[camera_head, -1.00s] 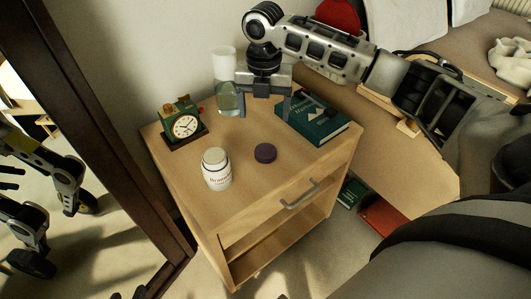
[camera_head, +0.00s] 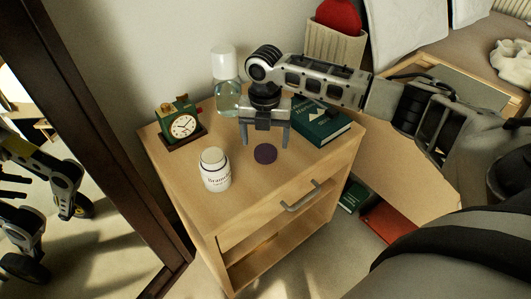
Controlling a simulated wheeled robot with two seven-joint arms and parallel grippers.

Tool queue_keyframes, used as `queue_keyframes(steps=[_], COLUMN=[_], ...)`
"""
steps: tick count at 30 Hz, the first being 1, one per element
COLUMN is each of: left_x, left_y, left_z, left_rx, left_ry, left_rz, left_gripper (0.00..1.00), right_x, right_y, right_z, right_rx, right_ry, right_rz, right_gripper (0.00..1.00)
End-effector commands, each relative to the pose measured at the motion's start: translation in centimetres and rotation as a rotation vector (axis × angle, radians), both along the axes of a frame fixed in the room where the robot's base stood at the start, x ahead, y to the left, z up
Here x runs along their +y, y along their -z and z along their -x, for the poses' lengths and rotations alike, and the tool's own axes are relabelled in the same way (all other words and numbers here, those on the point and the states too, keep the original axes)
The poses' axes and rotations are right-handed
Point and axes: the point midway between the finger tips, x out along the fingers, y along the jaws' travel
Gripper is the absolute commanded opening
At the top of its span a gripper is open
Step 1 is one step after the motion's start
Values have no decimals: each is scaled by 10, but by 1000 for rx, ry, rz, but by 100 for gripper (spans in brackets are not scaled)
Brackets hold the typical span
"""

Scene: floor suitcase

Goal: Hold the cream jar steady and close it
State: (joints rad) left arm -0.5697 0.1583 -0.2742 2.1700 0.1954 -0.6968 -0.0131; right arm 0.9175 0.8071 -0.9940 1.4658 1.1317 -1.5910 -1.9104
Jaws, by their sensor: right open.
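The cream jar (camera_head: 216,173), white with dark lettering, stands upright on the wooden nightstand (camera_head: 190,196), with its top uncovered. A dark purple round lid (camera_head: 265,154) lies on the nightstand to the right of the jar. My right gripper (camera_head: 265,143) is open and empty, pointing down just behind and above the lid, its two fingers spread apart. It does not visibly touch the lid. My left gripper is not directly in view; robot arm parts at the far left show in a mirror.
A clock (camera_head: 184,126) and a clear bottle with a white cap (camera_head: 226,92) stand at the back of the nightstand. A green book (camera_head: 322,124) lies at its right. A drawer handle (camera_head: 300,196) sticks out in front. The front top is clear.

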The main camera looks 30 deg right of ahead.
Motion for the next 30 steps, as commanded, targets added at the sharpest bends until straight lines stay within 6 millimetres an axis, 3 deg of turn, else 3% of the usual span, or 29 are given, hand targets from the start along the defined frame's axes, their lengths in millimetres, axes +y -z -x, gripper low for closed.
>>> queue_keyframes(steps=[2,6,11,17,22,30], left_x=[-1,-3,-5,-5,-5,-5], left_y=[9,4,-9,-7,-4,-3], left_z=[-2,-8,-11,-9,-6,-5], left_rx=[0,-35,-68,-62,-52,-48], left_ry=[4,5,7,8,9,9], left_rz=[2,12,21,22,20,19], left_gripper=[36,36,36,36,36,36], right_x=[-1,-1,-1,-1,-1,-1], right_y=[18,34,35,35,34,34], right_z=[3,2,2,2,2,2], right_rx=[3,2,0,0,1,1], right_ry=[1,0,0,0,0,0], right_rz=[2,1,0,0,1,1], right_gripper=[78,78,78,78,31,31])
